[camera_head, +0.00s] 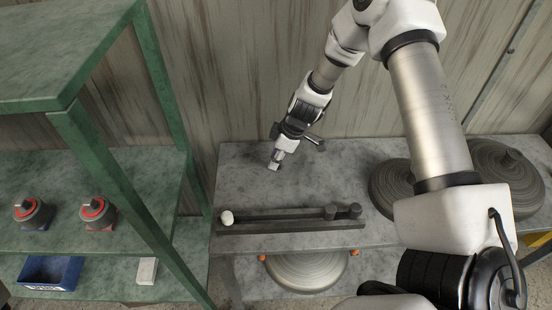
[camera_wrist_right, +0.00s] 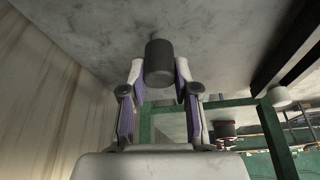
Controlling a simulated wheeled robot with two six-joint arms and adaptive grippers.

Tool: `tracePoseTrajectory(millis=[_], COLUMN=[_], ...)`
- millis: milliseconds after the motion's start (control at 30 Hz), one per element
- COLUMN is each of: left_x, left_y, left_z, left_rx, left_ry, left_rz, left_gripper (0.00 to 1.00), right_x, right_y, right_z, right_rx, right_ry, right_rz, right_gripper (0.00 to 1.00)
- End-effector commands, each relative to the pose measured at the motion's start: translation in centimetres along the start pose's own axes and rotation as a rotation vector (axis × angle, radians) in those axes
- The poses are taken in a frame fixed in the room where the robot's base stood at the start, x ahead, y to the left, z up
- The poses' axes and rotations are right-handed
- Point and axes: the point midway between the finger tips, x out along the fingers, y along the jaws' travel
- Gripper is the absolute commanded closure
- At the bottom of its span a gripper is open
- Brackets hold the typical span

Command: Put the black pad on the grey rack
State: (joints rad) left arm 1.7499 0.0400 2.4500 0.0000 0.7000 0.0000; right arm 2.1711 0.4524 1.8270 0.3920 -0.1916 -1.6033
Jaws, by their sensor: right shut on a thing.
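My right gripper (camera_head: 274,162) hangs over the back middle of the grey table. In the right wrist view its two fingers (camera_wrist_right: 159,75) are shut on the black pad (camera_wrist_right: 159,62), a dark short cylinder held between the tips. The pad is hard to make out in the head view. The grey rack (camera_head: 285,228) is a long dark bar on the table's front part, nearer than the gripper and apart from it. A white pad (camera_head: 227,217) is at its left end, and two dark knobs (camera_head: 342,211) are at its right end. My left gripper is out of view.
Large grey ridged discs (camera_head: 505,170) stand at the table's right, partly behind my arm. A green shelf (camera_head: 110,190) at left carries two red-and-black tools (camera_head: 98,212), with a blue bin (camera_head: 50,272) below. The table (camera_head: 240,175) is clear around the gripper.

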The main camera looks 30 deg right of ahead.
Motion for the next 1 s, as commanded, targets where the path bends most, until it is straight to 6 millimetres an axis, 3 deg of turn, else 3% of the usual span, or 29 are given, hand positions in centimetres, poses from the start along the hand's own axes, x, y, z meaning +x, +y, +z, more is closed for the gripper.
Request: tracePoseTrajectory(millis=[133, 167, 200, 567, 667, 1000], left_x=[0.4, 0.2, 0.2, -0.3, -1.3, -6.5], left_y=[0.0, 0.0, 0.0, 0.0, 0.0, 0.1], left_z=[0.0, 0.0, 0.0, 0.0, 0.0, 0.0], left_rx=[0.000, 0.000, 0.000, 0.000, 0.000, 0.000], left_ry=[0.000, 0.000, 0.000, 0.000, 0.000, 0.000], left_rz=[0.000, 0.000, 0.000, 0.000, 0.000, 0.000], left_gripper=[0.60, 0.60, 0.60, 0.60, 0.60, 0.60], right_x=[0.3, 0.2, 0.1, -0.3, -1.8, -10.1], right_y=[0.0, 0.0, 0.0, 0.0, 0.0, 0.0], right_z=[0.1, 0.1, 0.1, -0.1, -0.1, -0.3], right_rx=[0.000, 0.000, 0.000, 0.000, 0.000, 0.000], right_ry=[0.000, 0.000, 0.000, 0.000, 0.001, 0.003], right_rz=[0.000, 0.000, 0.000, 0.000, 0.000, 0.001], right_gripper=[1.00, 0.60, 0.45, 0.45, 0.45, 0.45])
